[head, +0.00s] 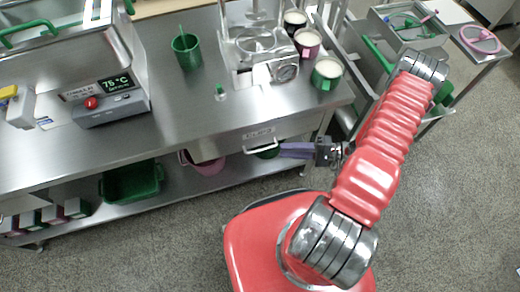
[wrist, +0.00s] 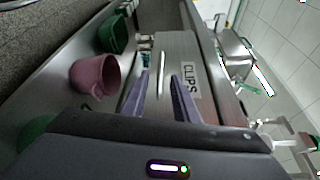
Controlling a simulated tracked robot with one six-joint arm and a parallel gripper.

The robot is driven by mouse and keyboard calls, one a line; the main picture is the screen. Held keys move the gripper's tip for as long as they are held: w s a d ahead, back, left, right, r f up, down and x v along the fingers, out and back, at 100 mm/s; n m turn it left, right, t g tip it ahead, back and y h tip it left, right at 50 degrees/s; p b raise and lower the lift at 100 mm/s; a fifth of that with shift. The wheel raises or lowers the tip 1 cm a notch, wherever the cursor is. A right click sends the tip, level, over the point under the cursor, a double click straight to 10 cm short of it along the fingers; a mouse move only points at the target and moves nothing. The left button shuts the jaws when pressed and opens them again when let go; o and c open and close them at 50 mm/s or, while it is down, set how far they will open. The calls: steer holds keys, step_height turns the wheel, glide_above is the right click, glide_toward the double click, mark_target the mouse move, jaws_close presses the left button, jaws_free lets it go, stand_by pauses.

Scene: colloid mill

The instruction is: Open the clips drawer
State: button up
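The clips drawer (head: 228,142) is under the front edge of the steel counter. In the wrist view its front (wrist: 178,55) carries a CLIPS label (wrist: 191,81). Its pale bar handle (head: 261,149) also shows in the wrist view (wrist: 161,74). My gripper (head: 283,150) is just right of the handle in the head view. In the wrist view my gripper (wrist: 161,80) has its two purple fingers apart, and the handle appears between the fingertips. I see no clear contact. I cannot tell whether the drawer stands slightly out.
A pink mug (wrist: 92,76) and a green bin (head: 132,182) are on the lower shelf. The counter (head: 165,110) holds a green cup (head: 186,51), several mugs and a temperature unit (head: 112,103). A side cart (head: 410,38) stands at right. Floor in front is clear.

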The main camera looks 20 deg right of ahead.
mark_target(261, 150)
steer(key=x, duration=1)
steer(key=shift+a, duration=0.15)
jaws_close()
steer(key=shift+f, duration=0.1)
stand_by(1.1)
